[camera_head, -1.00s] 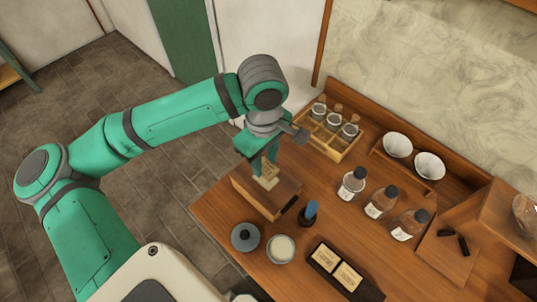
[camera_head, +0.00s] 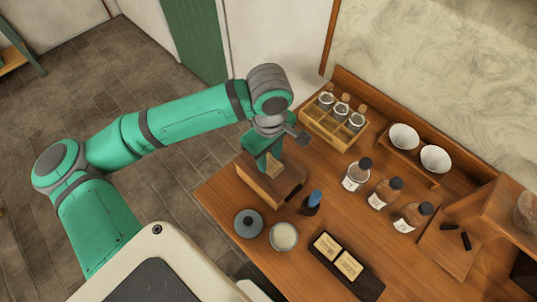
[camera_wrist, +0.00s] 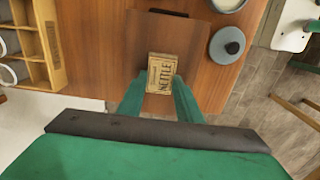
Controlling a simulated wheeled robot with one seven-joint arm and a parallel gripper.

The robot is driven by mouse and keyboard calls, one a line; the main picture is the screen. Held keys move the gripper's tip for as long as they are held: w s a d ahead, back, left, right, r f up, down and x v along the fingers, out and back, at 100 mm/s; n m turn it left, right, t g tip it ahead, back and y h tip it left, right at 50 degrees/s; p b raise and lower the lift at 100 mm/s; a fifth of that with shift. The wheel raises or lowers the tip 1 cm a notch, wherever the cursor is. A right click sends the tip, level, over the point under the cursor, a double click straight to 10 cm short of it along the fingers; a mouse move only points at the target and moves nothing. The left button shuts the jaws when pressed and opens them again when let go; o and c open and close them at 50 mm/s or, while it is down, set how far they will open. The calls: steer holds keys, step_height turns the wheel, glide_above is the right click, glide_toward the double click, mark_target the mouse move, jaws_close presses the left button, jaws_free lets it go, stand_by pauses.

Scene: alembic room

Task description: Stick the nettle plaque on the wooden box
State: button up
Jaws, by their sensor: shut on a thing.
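The nettle plaque (camera_wrist: 161,73) is a small cream tablet with dark lettering that reads NETTLE in the wrist view. My gripper (camera_wrist: 158,92) is shut on it, one green finger at each side. The wooden box (camera_wrist: 168,32) is a brown block at the table's near left corner in the head view (camera_head: 265,186). In that view my gripper (camera_head: 268,163) points down over the top of the box with the plaque between its fingers. I cannot tell whether the plaque touches the box. The fingers and arm hide part of the box top.
A dark tray (camera_head: 348,279) with two other cream plaques lies at the front. Labelled bottles (camera_head: 382,194) and a jar rack (camera_head: 330,133) are behind.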

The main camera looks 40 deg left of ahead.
mark_target(269, 161)
stand_by(0.3)
steer(key=o, duration=1.1)
steer(key=shift+r, duration=2.1)
steer(key=shift+a+r, duration=0.1)
steer(key=shift+r, duration=0.3)
steer(key=shift+s+r, duration=0.1)
steer(key=shift+r, duration=0.9)
